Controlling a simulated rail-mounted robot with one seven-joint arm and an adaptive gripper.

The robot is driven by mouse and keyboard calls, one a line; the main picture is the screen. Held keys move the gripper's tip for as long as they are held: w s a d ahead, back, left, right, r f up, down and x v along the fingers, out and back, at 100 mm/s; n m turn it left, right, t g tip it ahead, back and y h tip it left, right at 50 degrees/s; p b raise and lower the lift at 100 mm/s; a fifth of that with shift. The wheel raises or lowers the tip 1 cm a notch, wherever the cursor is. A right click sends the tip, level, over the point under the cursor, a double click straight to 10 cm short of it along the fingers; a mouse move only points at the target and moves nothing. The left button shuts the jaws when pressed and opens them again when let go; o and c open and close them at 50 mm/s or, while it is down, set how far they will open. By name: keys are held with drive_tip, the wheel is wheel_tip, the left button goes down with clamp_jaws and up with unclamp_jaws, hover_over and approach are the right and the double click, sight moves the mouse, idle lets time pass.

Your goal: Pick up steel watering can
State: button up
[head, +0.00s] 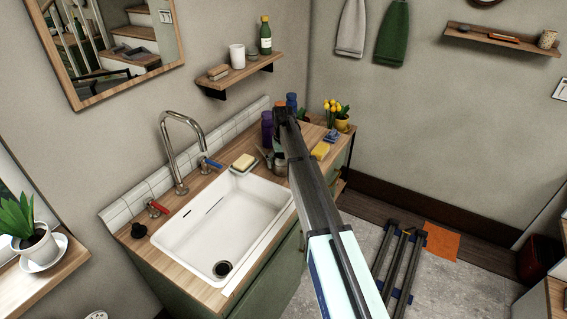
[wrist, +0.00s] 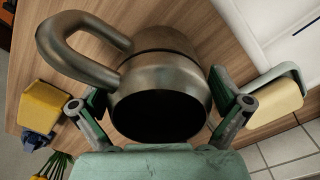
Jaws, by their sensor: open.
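The steel watering can (wrist: 165,80) fills the middle of the wrist view, with its thick curved handle at upper left and its dark round opening facing the camera. It stands on the wooden counter. My gripper (wrist: 160,115) is open, one finger on each side of the can's body. I cannot tell whether either finger touches it. In the head view the can (head: 281,168) is mostly hidden behind my arm, on the counter right of the sink.
The white sink (head: 222,225) lies left of the can. A soap bar (head: 243,162) sits close by; it also shows in the wrist view (wrist: 275,105). A yellow sponge-like block (head: 320,150), a purple bottle (head: 267,130) and potted yellow flowers (head: 335,112) stand around.

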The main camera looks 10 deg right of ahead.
drive_tip(key=c, duration=1.1)
drive_tip(key=shift+r, duration=0.1)
